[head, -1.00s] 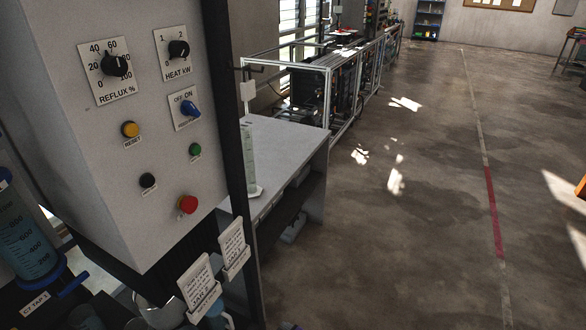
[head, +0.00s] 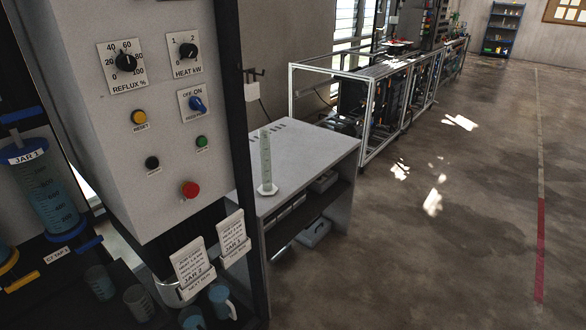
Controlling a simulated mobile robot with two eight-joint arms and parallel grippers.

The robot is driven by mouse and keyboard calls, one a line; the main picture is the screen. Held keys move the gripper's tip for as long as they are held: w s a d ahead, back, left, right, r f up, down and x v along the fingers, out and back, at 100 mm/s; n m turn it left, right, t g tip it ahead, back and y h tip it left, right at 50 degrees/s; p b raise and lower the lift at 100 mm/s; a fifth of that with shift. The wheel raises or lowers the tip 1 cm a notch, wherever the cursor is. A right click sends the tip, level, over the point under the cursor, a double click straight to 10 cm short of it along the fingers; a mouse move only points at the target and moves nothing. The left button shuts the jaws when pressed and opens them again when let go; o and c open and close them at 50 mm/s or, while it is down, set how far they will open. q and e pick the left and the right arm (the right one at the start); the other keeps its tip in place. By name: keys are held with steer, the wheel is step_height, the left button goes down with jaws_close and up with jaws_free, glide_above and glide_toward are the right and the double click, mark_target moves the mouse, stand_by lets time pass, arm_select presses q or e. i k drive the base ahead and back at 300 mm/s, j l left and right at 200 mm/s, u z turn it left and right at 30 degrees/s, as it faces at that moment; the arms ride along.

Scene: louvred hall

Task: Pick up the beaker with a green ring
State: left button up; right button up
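No beaker with a green ring can be made out. Two small clear beakers stand at the lower left on a dark surface, one (head: 100,283) left of the other (head: 138,303). I cannot tell any ring colour on them. Two bluish jugs stand at the bottom edge, one (head: 221,301) with a handle and one (head: 192,318) partly cut off. Neither of my grippers is in view.
A grey control panel (head: 170,125) with knobs and buttons fills the left. A blue-banded jar (head: 50,190) stands beside it. Cards (head: 193,266) stand below the panel. A pale bench (head: 310,155) holds a tall measuring cylinder (head: 266,165). The floor (head: 440,250) at right is open.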

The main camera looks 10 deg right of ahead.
mark_target(97, 277)
steer(key=u, duration=1.35)
